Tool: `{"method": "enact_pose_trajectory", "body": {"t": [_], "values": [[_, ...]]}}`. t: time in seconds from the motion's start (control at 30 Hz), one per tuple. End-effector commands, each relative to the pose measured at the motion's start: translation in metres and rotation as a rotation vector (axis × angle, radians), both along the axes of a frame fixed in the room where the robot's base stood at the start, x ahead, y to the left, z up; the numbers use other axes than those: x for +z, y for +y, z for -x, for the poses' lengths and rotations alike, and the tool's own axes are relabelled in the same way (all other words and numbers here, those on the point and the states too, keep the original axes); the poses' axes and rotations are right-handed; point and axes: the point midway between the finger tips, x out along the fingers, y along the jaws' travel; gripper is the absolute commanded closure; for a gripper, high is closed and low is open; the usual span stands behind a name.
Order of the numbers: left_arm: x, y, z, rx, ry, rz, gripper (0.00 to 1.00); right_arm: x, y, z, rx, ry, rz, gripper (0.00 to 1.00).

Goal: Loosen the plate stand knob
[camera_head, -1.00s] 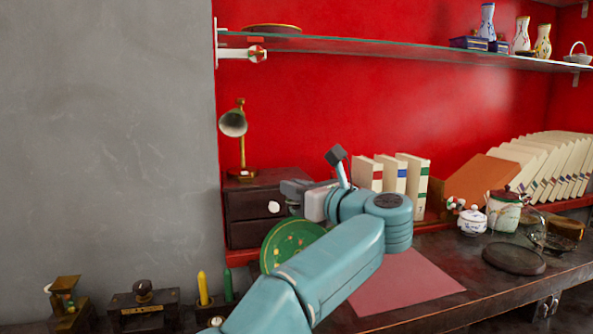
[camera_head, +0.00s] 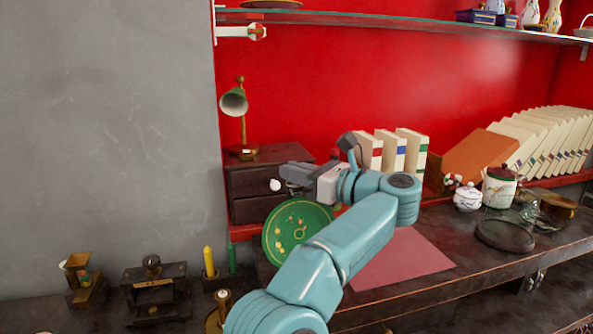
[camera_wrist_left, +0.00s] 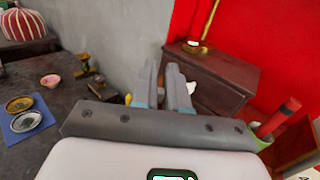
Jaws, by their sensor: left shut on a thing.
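A green plate with gold dots (camera_head: 290,240) stands upright at the front left of the workbench, below the drawer chest. I cannot make out the stand's knob. My left gripper (camera_head: 285,173) is above the plate, in front of the small dark drawer chest, its fingers pointing left. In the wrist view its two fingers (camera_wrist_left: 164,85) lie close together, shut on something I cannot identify. A white drawer knob (camera_wrist_left: 191,87) shows just right of the fingers; it also shows in the head view (camera_head: 275,185). My right gripper is not in view.
The dark chest (camera_head: 245,183) carries a brass lamp (camera_head: 235,101). A yellow candle (camera_head: 209,261) stands left of the plate. Books (camera_head: 390,150) stand behind my arm. A pink mat (camera_head: 405,265) lies on the bench. A glass shelf (camera_head: 400,25) spans above.

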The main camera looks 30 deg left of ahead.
Motion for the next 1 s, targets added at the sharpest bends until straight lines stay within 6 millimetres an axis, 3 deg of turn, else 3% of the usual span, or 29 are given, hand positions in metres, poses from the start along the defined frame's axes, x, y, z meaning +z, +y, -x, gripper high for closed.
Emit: {"method": "enact_pose_trajectory", "body": {"t": [0.03,0.07,0.1,0.5,0.63,0.77,1.0], "values": [[-0.006,0.001,-0.001,0.005,0.011,0.008,1.0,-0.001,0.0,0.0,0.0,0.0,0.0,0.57],[-0.006,0.001,-0.001,0.005,0.011,0.008,0.77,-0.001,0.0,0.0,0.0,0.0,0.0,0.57],[-0.006,0.001,-0.001,0.005,0.011,0.008,0.65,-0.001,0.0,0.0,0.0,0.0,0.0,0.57],[-0.006,-0.001,-0.002,-0.002,0.012,0.007,0.65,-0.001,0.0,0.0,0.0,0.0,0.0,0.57],[-0.005,-0.012,-0.002,-0.003,0.012,0.006,0.65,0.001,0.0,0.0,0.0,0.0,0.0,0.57],[-0.004,-0.039,-0.002,-0.005,0.011,0.004,0.65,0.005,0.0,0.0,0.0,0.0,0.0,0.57],[0.002,-0.104,0.001,-0.003,0.004,0.002,0.65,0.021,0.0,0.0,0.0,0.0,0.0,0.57]]}}
